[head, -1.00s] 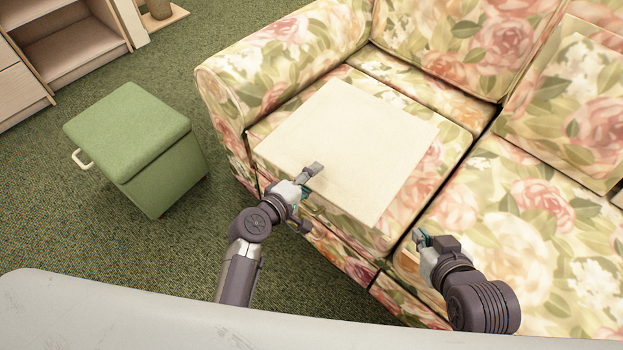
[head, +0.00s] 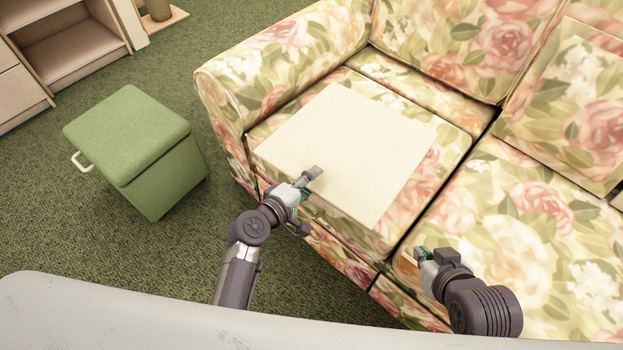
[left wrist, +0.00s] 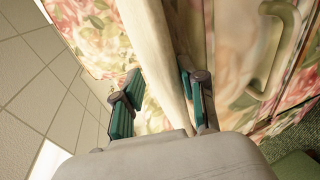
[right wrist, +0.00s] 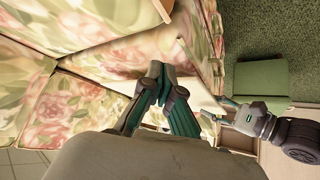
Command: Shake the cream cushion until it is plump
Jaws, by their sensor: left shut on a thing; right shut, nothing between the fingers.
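The cream cushion (head: 345,145) is a flat, square pad lying on the left seat of the floral sofa. My left gripper (head: 312,174) is at its near left edge, shut on that edge. In the left wrist view the cushion's edge (left wrist: 165,55) runs between the two fingers (left wrist: 160,100). My right gripper (head: 423,254) is shut and empty, apart from the cushion, near the front of the right seat. In the right wrist view its fingertips (right wrist: 157,70) meet, and they hide part of the cushion behind.
The floral sofa (head: 510,220) has an armrest at left and a floral pillow (head: 575,110) at right. A green ottoman (head: 130,140) with a pale handle stands left of the sofa on green carpet. A wooden shelf (head: 70,45) is at the back left.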

